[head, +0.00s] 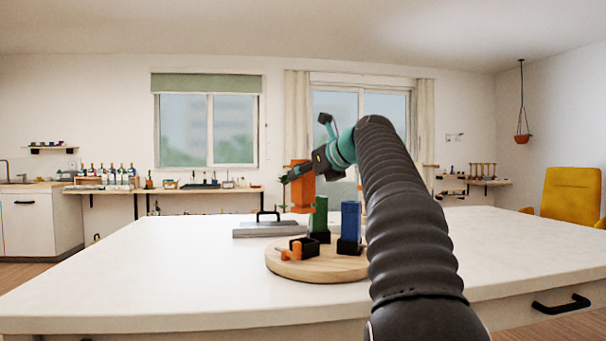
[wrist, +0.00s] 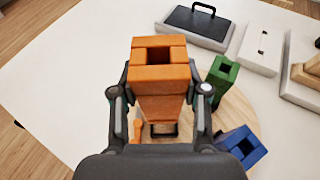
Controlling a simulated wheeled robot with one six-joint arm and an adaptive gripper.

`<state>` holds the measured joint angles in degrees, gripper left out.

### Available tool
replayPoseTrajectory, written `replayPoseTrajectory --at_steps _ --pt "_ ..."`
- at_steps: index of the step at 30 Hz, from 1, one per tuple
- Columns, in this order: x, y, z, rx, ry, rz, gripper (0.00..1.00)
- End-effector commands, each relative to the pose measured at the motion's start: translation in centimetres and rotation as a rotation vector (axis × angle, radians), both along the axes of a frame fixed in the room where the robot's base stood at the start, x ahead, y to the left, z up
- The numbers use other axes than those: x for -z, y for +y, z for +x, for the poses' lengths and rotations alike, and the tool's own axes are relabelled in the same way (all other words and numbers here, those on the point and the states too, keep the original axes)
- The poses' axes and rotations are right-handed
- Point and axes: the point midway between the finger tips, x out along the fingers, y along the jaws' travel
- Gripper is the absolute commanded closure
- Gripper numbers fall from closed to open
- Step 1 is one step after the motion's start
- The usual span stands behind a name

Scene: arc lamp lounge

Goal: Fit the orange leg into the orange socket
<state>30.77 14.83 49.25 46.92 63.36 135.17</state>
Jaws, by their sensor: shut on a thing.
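My gripper (head: 300,174) is shut on the orange leg (head: 301,196) and holds it upright in the air above the table. In the wrist view the leg (wrist: 161,73) sits between both fingers, with a rectangular opening in its top. Below it, the round wooden board (head: 310,275) bears a black socket with an orange part (head: 291,251) at its front left. The leg is apart from this socket, which is partly hidden under the leg in the wrist view. A green leg (head: 320,214) and a blue leg (head: 350,219) stand upright in black sockets on the board.
A grey slab with a black handle (head: 268,229) lies behind the board. In the wrist view a white block with holes (wrist: 261,48) lies beside it, with wooden pieces (wrist: 311,70) at the right edge. The white table (head: 150,270) is clear at left.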

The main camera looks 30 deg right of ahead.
Motion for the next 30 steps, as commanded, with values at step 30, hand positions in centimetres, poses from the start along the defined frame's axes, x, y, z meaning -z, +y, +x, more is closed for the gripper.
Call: replayPoseTrajectory --at_steps 30 --pt "5.7 -0.2 0.0 0.004 -0.002 0.001 1.0"
